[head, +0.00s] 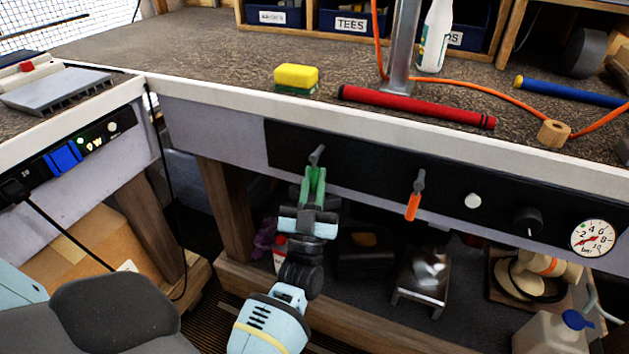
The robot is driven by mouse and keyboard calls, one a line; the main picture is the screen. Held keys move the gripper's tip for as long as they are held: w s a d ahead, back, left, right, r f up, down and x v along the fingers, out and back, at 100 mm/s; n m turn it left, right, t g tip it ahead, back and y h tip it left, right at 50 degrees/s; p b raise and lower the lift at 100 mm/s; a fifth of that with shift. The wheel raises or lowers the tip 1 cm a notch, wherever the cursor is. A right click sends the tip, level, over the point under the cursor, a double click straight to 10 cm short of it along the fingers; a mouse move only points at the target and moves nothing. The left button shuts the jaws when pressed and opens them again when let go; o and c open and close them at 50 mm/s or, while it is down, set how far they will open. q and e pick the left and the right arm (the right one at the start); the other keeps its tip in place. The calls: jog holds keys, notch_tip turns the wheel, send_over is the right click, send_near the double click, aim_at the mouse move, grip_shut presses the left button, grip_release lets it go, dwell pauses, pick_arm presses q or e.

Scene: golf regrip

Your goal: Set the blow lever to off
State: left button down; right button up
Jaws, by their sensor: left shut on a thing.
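A lever with a grey top (317,154) sits at the left end of the black panel under the bench's front edge. My left gripper (315,178) comes up from below and is shut on this lever. Green parts show at the jaws, and the lower part of the lever is hidden between them. A second lever with an orange handle (412,207) hangs down, tilted slightly left, further right on the panel. No lettering for either lever can be read, so I cannot tell which is the blow lever by label. My right gripper is not in view.
The black panel (375,176) also bears a white button (473,201), a black knob (528,221) and a pressure gauge (593,238). On the bench above lie a red grip (415,106) and a yellow-green sponge (296,79). A lower shelf holds a metal stand (422,275).

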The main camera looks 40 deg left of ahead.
pick_arm(q)
jog(key=c, duration=1.4)
grip_release()
jog(key=v, duration=0.7)
jog(key=shift+s+d+f+b, duration=0.15)
jog(key=shift+s+f+b, duration=0.1)
jog(key=shift+f+b, duration=0.05)
